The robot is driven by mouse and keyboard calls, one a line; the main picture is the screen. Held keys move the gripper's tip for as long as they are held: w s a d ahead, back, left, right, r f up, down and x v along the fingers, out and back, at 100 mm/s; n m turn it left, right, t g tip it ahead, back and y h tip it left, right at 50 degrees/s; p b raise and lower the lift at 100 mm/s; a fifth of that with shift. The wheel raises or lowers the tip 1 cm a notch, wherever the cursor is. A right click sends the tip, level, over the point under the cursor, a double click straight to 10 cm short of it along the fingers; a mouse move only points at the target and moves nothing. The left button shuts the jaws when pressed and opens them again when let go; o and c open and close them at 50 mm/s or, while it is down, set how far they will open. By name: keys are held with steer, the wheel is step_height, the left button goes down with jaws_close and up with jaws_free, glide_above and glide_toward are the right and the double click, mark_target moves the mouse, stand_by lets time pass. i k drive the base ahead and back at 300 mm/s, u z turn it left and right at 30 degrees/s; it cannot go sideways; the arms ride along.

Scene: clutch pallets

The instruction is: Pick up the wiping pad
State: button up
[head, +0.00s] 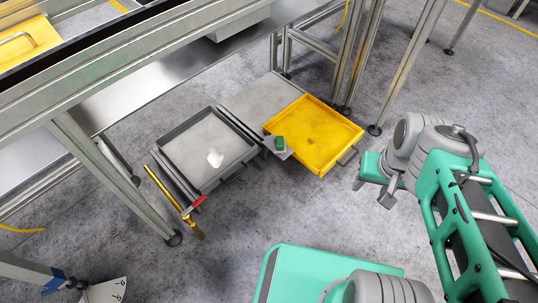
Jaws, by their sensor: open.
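A small green block (279,143) sits on a grey plate at the left edge of the yellow tray (318,170). My gripper (374,191) is at the right, above the floor and to the right of the yellow tray. It is open and empty, well apart from both the white piece and the green block. Nothing hides either of them.
A brass-coloured rod (171,195) and a red-ended tool (194,206) lie left of the grey tray. Metal bench legs (115,178) stand at the left and behind the trays. The bench top (150,85) overhangs at upper left. Floor in front of the trays is clear.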

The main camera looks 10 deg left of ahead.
mark_target(280, 143)
steer(key=u, duration=0.8)
steer(key=i, duration=1)
steer(key=z, duration=0.05)
steer(key=k, duration=0.5)
steer(key=u, duration=4.25)
steer(key=k, duration=0.6)
steer(key=z, duration=1.1)
